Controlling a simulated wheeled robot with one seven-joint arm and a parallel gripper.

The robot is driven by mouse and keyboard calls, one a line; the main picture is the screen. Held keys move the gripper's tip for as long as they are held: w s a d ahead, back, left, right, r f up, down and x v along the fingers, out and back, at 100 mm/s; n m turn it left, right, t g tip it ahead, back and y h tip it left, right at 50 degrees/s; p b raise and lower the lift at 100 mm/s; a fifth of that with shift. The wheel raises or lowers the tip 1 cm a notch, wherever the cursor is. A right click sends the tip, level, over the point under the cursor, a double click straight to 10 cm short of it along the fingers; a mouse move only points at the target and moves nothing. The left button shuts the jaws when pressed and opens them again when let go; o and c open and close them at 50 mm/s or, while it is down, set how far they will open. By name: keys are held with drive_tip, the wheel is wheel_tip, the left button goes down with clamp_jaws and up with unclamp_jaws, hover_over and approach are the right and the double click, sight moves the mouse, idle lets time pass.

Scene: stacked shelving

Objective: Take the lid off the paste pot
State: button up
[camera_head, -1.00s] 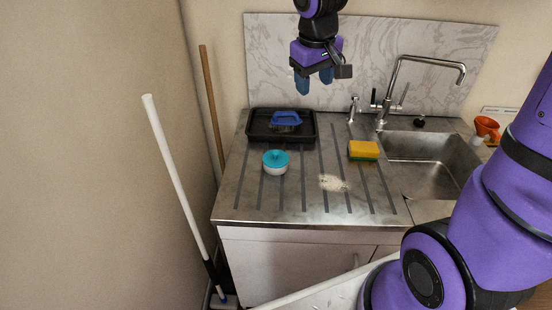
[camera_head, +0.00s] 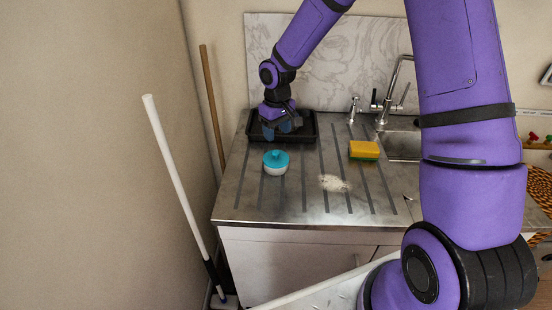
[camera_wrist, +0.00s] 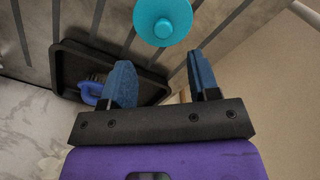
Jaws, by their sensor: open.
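The paste pot (camera_head: 276,169) is a small white round pot on the ribbed steel draining board. Its turquoise lid (camera_head: 275,156) with a raised knob is on top. The lid also shows in the wrist view (camera_wrist: 163,20), at the top, beyond the fingertips. My gripper (camera_head: 283,131) is open and empty, above the front part of the black tray and just behind the pot. In the wrist view its two blue fingers (camera_wrist: 163,78) stand apart, with nothing between them. The pot body is hidden under the lid there.
A black tray (camera_wrist: 66,135) holds a blue-handled brush (camera_wrist: 92,90). A yellow and green sponge (camera_head: 363,150) and a patch of pale powder (camera_head: 333,183) lie to the right of the pot. A tap (camera_head: 399,85) and sink (camera_head: 404,146) are further right. The board's front is clear.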

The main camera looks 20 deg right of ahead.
sight(276, 152)
drive_tip(key=shift+a+f, duration=0.15)
drive_tip(key=shift+f, duration=4.05)
drive_tip(key=c, duration=1)
